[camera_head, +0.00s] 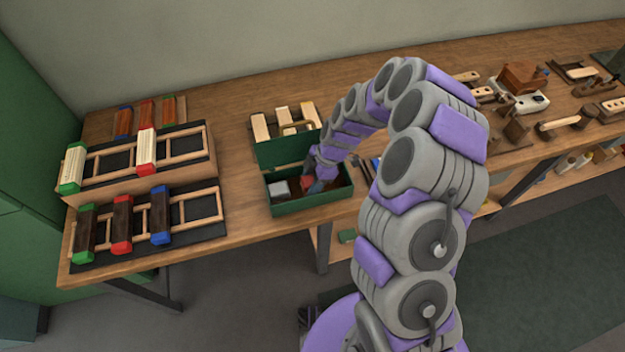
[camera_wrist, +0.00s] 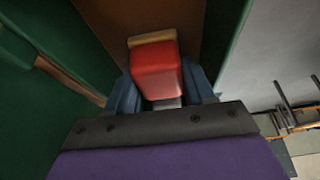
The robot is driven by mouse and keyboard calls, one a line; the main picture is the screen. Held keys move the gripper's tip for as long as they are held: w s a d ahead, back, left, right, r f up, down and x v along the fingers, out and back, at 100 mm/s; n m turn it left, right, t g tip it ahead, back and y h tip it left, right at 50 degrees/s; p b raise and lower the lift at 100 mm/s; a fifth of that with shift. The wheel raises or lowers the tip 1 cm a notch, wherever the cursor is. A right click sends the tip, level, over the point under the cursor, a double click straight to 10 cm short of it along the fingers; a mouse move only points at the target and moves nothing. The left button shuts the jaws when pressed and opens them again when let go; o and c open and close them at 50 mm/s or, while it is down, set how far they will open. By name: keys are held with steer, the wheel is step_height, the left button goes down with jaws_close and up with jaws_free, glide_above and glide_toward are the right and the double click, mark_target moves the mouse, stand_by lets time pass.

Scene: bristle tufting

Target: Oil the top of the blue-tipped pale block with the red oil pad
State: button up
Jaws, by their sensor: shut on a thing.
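My gripper (camera_head: 314,184) reaches down into an open green box (camera_head: 311,205) in the middle of the bench. It is shut on the red oil pad (camera_wrist: 157,72), a red block with a tan edge, held between blue-grey fingers in the wrist view. The pad shows only as a bit of red (camera_head: 307,180) in the head view, mostly hidden by my gripper. I cannot make out a blue-tipped pale block for certain. The upper left rack (camera_head: 190,168) holds a green-tipped pale block (camera_head: 74,168) and a red-tipped pale block (camera_head: 146,150).
A pale grey block (camera_head: 279,188) lies in the box's left part. The lower left rack (camera_head: 205,228) holds dark blocks with green, red and blue tips. Wooden tools (camera_head: 525,77) crowd the right of the bench.

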steer(key=shift+a+f, duration=0.15)
steer(key=shift+a, duration=1)
steer(key=shift+d, duration=1.1)
steer(key=shift+a, duration=0.95)
steer(key=shift+d+b, duration=0.4)
steer(key=shift+d, duration=0.35)
steer(key=shift+a, duration=0.6)
steer(key=shift+d, duration=0.45)
steer(key=shift+a, duration=0.35)
steer(key=shift+d+b, duration=0.25)
steer(key=shift+b, duration=0.05)
steer(key=shift+a, duration=0.1)
